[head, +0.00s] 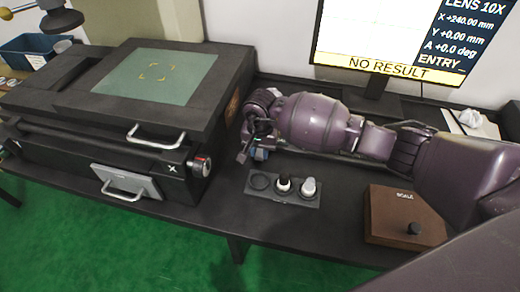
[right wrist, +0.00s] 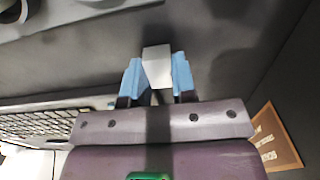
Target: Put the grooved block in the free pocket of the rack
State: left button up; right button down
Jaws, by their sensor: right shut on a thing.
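My right gripper (head: 258,154) is beside the right side of the big dark machine, behind the rack. In the right wrist view, its two blue fingertips (right wrist: 157,78) are shut on a light grey block (right wrist: 157,62), taken to be the grooved block. No groove can be made out on it. In the head view the block is mostly hidden by the gripper. The dark rack (head: 297,199) lies on the table in front of the gripper. Its left pocket (head: 260,181) is empty. The middle pocket holds a black and white piece (head: 284,184), and the right one holds a pale cylinder (head: 308,187).
The dark machine (head: 120,118) with a green glass plate (head: 157,76) and handles stands left of the rack. A brown box (head: 393,222) marked SCALE with a black knob is at the right. A monitor (head: 388,45) stands behind. A keyboard (right wrist: 40,123) shows in the wrist view.

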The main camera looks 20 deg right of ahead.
jog(key=shift+f, duration=0.2)
jog(key=c, duration=0.9)
grip_release()
jog(key=shift+r, duration=0.15)
jog(key=shift+c, duration=0.2)
